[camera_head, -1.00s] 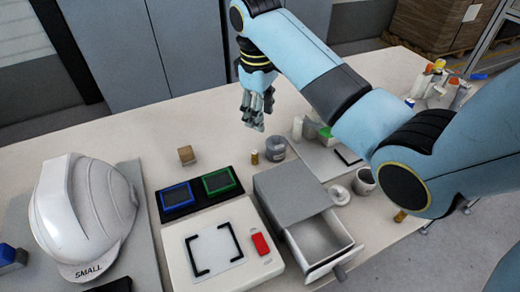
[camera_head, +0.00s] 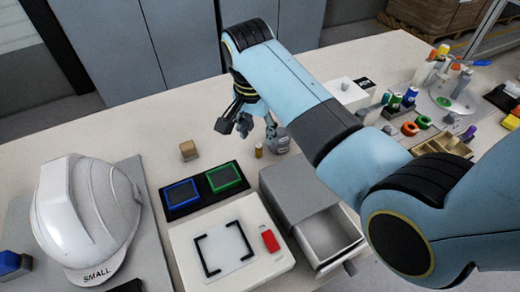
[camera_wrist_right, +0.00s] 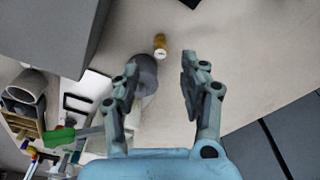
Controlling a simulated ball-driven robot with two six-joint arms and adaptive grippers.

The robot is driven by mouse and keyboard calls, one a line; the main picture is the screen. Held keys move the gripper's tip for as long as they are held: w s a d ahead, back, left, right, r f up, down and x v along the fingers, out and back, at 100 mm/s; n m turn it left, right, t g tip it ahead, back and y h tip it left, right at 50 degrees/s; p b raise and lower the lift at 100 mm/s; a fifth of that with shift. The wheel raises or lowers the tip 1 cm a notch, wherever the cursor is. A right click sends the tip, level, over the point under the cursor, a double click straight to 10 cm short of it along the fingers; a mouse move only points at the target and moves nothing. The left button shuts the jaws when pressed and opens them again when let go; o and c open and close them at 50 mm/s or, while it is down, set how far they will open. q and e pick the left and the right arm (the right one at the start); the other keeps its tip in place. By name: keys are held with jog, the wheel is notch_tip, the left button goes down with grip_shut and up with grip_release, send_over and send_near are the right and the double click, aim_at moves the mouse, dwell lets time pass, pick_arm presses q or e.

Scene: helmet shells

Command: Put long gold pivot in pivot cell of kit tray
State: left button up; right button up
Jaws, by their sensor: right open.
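A small gold cylinder (camera_head: 258,150) stands on the table behind the green-framed panel; it also shows in the right wrist view (camera_wrist_right: 160,45). I cannot tell whether it is the long pivot. My right gripper (camera_head: 247,131) is open and empty above the table, just beyond the cylinder. In the right wrist view the cylinder lies ahead of the open fingers (camera_wrist_right: 158,76), roughly in line with the gap between them. A tan tray with compartments (camera_head: 448,146), possibly the kit tray, is partly hidden by my right arm. My left gripper is not in view.
A grey jar (camera_head: 280,142) stands close to the gold cylinder; it also shows beside the left finger in the wrist view (camera_wrist_right: 146,70). A grey cabinet (camera_head: 300,188) has its drawer (camera_head: 330,236) open. A wooden block (camera_head: 189,150) and white helmet (camera_head: 82,215) are left.

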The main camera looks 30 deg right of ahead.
aim_at(259, 146)
notch_tip(259, 146, down, 5)
jog(key=shift+w+d+f, duration=0.15)
jog(key=shift+f, duration=0.05)
grip_shut()
dwell(0.3)
